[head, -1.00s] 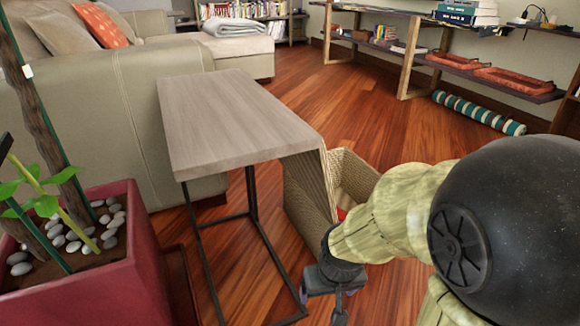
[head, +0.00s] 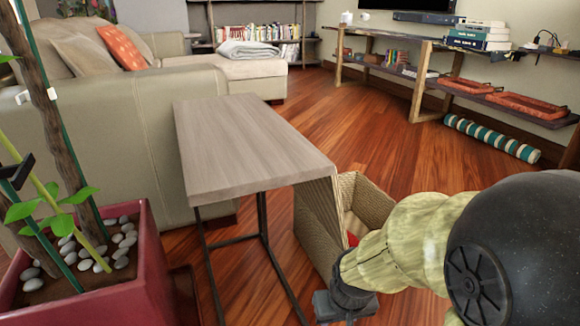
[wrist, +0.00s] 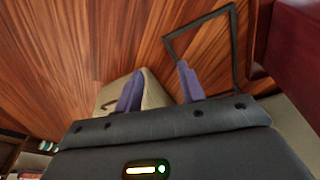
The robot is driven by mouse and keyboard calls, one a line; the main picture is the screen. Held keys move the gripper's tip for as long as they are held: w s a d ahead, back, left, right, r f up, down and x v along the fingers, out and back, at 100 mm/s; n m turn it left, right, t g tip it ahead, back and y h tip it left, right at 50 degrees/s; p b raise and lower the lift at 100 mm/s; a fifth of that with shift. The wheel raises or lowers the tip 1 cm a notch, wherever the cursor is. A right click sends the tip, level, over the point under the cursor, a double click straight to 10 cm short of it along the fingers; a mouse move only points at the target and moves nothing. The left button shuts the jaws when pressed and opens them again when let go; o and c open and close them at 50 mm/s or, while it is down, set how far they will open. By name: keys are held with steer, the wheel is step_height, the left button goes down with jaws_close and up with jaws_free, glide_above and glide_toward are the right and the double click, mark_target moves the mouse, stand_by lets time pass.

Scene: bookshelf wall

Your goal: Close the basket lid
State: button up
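The woven beige basket (head: 312,238) stands on the floor at the right end of the side table. Its lid (head: 326,206) is open, a woven panel tilted up on the table side, its top by the tabletop edge. Something red lies inside. My gripper (head: 345,306) hangs in front of the basket, low in the head view, and my arm covers part of the basket's right side. In the wrist view my gripper (wrist: 158,86) has its two purple fingers apart with nothing held. A beige shape behind the left finger seems to be the basket, but I cannot be sure.
The side table (head: 250,150) with thin dark legs stands close left of the basket. A red planter (head: 120,285) with stones and a plant is at the front left. A beige sofa (head: 100,140) is behind. Wooden floor (head: 400,150) is clear beyond the basket, toward the wall shelf (head: 440,90).

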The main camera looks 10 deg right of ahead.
steer(key=p+v, duration=0.2)
steer(key=w+p+v, duration=0.1)
steer(key=p+v, duration=0.3)
steer(key=v, duration=0.1)
steer(key=shift+w+r, duration=0.15)
steer(key=shift+w, duration=0.15)
jaws_close()
steer(key=w+p+v, duration=0.2)
steer(key=p+v, duration=0.9)
steer(key=p, duration=0.1)
steer(key=w+r+p+v, duration=0.1)
steer(key=w+p+v, duration=0.2)
steer(key=p+v, duration=0.9)
steer(key=shift+r, duration=0.45)
